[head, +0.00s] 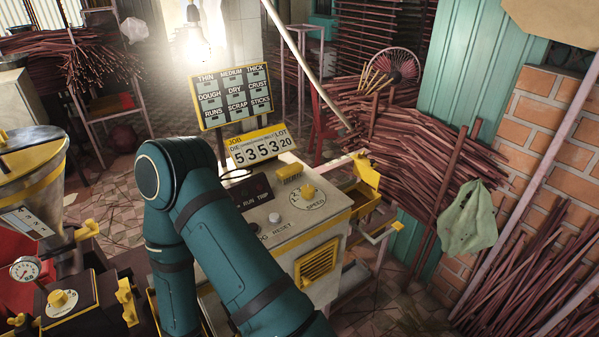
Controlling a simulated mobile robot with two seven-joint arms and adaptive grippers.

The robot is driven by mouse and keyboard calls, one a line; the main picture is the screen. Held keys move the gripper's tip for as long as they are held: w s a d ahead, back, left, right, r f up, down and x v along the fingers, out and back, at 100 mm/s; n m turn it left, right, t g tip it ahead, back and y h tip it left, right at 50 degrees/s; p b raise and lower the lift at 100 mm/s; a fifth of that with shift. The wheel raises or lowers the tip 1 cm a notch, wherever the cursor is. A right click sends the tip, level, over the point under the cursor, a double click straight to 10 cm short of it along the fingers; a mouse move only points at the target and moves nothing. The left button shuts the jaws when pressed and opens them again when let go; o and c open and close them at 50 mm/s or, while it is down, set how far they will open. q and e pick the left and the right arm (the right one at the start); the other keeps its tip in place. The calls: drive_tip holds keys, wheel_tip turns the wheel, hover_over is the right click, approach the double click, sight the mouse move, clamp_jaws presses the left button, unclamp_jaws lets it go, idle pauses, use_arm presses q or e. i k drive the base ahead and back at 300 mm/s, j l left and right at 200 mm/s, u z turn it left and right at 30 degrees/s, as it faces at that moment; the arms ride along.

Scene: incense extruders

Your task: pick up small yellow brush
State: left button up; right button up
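I cannot make out a small yellow brush for certain. Neither of my grippers is in view. My teal arm, bent at the elbow, fills the lower middle and hides part of the machine's front.
The machine (319,217) carries a yellow speed knob (306,191) and a job counter (262,145). A metal rack (372,240) stands at its right. A gauge (26,270) and yellow knobs are at lower left. Stick bundles (445,150) crowd the right.

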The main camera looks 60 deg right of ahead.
sight(283, 175)
drive_tip(key=z, duration=0.45)
drive_tip(key=k+z, duration=0.1)
drive_tip(key=z, duration=0.85)
drive_tip(key=k+z, duration=0.1)
drive_tip(key=z, duration=0.4)
drive_tip(key=u, duration=1.3)
drive_tip(key=z, duration=1.4)
drive_tip(key=k+l, duration=0.05)
drive_tip(key=l, duration=0.05)
